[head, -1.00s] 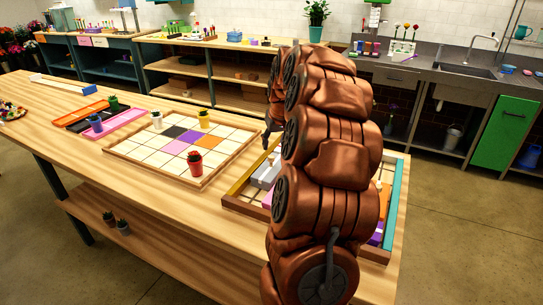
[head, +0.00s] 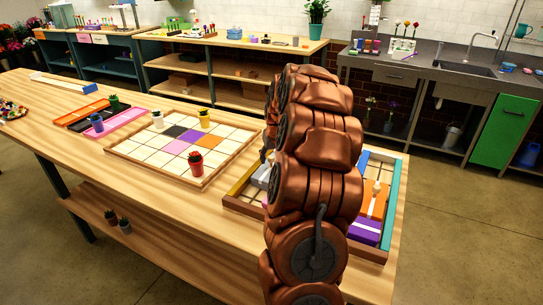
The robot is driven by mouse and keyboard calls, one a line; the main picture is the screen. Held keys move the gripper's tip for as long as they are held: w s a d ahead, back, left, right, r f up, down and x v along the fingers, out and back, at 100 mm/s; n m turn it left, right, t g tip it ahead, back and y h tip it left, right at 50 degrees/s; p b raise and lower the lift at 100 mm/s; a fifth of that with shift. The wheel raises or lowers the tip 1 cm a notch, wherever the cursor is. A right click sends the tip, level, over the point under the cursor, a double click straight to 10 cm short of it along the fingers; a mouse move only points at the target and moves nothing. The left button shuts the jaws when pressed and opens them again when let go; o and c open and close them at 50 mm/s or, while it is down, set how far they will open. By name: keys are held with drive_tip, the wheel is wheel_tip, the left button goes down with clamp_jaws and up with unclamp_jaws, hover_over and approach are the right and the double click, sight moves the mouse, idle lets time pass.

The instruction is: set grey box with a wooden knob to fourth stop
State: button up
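The grey box (head: 261,177) sits at the left part of a wooden-framed tray (head: 240,207) on the near table. Only its left part shows; my copper-coloured arm hides the rest. Its wooden knob is hardly visible beside the arm. My gripper (head: 267,152) shows only as a dark sliver at the arm's left edge, just above the grey box. Its fingers are mostly hidden, so I cannot tell if they are open or touch the knob. The stops cannot be made out.
In the same tray, right of my arm, are an orange block (head: 374,203) with a pale knob and a purple block (head: 366,231). A tiled board (head: 150,160) with small pots, including a red pot (head: 196,163), lies to the left. Bare tabletop lies in front.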

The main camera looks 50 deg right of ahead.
clamp_jaws()
idle(0.3)
drive_tip(key=b, duration=0.4)
hover_over(257, 179)
drive_tip(key=s, duration=0.1)
drive_tip(key=shift+s+d, duration=0.15)
drive_tip(key=shift+s, duration=0.05)
drive_tip(key=shift+s+a, duration=0.25)
drive_tip(key=shift+a, duration=0.45)
drive_tip(key=shift+o, duration=0.3)
unclamp_jaws()
drive_tip(key=shift+a, duration=0.1)
